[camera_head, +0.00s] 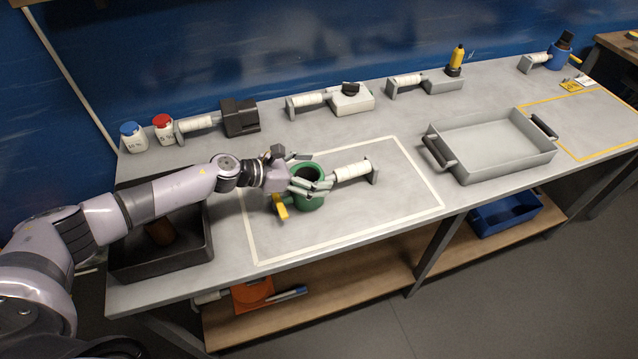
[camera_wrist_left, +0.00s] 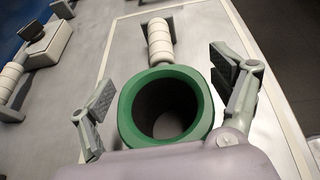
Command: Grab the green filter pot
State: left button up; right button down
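The green filter pot (camera_head: 309,201) stands upright on the table inside the white taped rectangle. A white ribbed handle (camera_head: 352,171) with a grey end plate extends to its right. My left gripper (camera_head: 303,176) is at the pot, its fingers by the pot's left side and rim. In the left wrist view the pot (camera_wrist_left: 165,112) shows its round dark opening between the two spread fingers of my left gripper (camera_wrist_left: 168,98). Gaps show between both fingers and the pot's rim. The ribbed handle (camera_wrist_left: 159,42) points away from the gripper. My right gripper is not in view.
A yellow part (camera_head: 281,207) is by the pot's left side. A black bin (camera_head: 165,262) lies under my left arm. A grey tray (camera_head: 493,148) stands to the right. Bottles (camera_head: 133,137) and handled tools (camera_head: 240,118) line the back. The taped area's right part is clear.

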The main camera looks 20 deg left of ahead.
pick_arm(q)
jog(key=shift+s+f, duration=0.1)
jog(key=c, duration=1.7)
